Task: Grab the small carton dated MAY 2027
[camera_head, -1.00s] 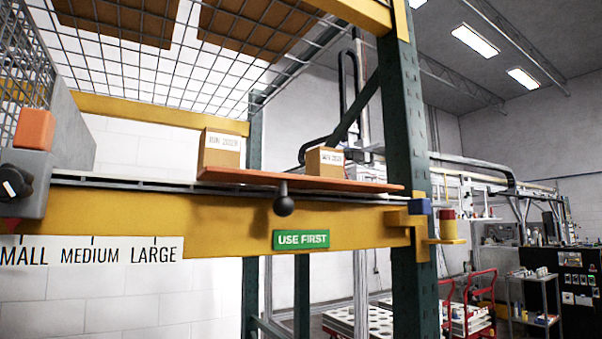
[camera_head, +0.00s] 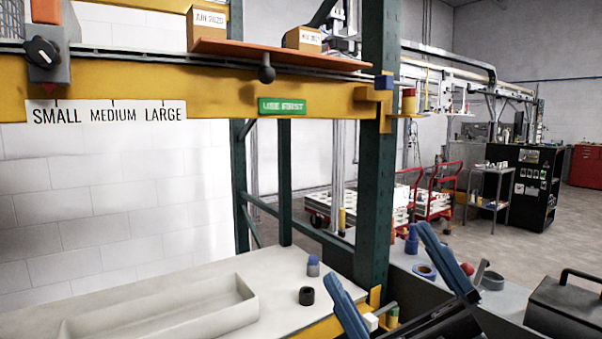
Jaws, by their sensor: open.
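Two brown cartons with white date labels stand on an orange shelf board (camera_head: 270,51) at the top of the view. The smaller right carton (camera_head: 293,38) has a blurred label that seems to read MAY 2027. The larger left carton (camera_head: 208,29) seems to read JUN 2028; its top is cut off by the frame. My gripper (camera_head: 377,254) has blue fingers spread apart with nothing between them. It is at the bottom right, well below the cartons in the picture.
A yellow beam (camera_head: 190,92) with a green USE FIRST sign (camera_head: 282,106) runs below the board. A dark green post (camera_head: 375,160) stands right of the cartons. Below lies a pale bench (camera_head: 200,268) with a long tray (camera_head: 170,318), a black ring (camera_head: 306,296) and a blue-capped bottle (camera_head: 313,266).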

